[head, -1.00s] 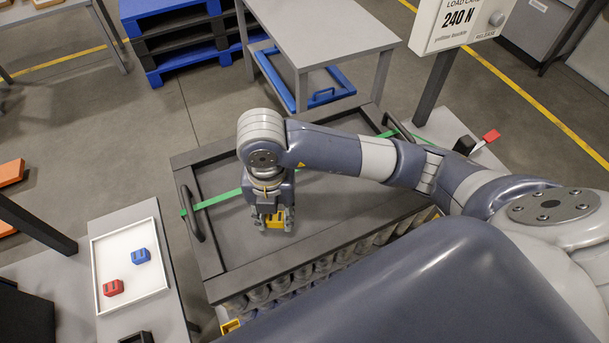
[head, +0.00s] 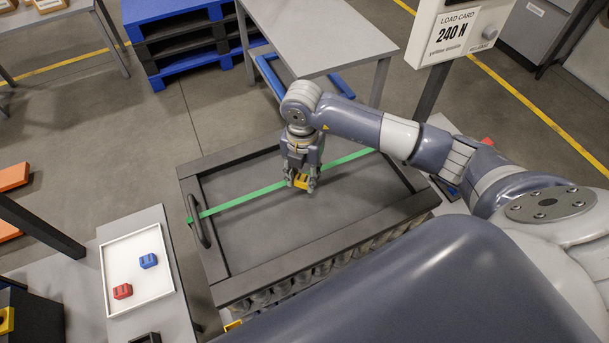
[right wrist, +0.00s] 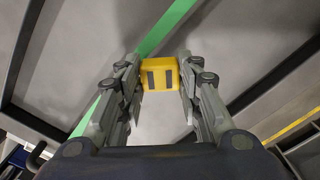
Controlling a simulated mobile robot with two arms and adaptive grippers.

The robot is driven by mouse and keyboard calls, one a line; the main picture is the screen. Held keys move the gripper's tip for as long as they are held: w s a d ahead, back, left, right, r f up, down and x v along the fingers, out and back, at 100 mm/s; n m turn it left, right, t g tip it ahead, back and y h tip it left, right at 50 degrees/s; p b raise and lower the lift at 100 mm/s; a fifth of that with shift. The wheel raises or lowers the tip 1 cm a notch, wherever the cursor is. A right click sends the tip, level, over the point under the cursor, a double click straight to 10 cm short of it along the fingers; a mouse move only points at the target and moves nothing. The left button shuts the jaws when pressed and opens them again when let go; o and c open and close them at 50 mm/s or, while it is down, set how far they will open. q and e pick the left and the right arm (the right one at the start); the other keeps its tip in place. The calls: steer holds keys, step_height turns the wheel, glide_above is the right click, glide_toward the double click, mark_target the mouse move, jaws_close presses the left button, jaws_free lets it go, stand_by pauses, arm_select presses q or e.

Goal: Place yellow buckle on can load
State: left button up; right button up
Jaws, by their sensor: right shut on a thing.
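The yellow buckle (head: 301,181) is held between the fingertips of my right gripper (head: 303,184). The can load (head: 290,237) is stacked cans under a dark framed top cover. A green strap (head: 250,197) runs across the cover. The buckle is over the cover, right by the strap; in the wrist view it overlaps the strap's edge. Whether it touches the cover I cannot tell. My left gripper is not in view.
A white tray (head: 112,249) at the left holds a blue buckle (head: 148,260) and a red buckle (head: 122,291). A load card (head: 457,30) reading 240 N is on a post at the upper right. A grey table (head: 315,35) and blue pallets (head: 170,18) stand behind.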

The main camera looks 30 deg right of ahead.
mark_target(304, 174)
steer(key=shift+w+d, duration=0.3)
steer(key=shift+d, duration=0.05)
steer(key=shift+d+f, duration=0.1)
steer(key=shift+f, duration=0.1)
step_height(304, 174, down, 2)
steer(key=shift+f+p, duration=0.1)
steer(key=shift+p, duration=0.55)
steer(key=shift+f, duration=0.55)
steer(key=shift+f, duration=0.1)
steer(key=o, duration=1)
steer(key=shift+c, duration=0.2)
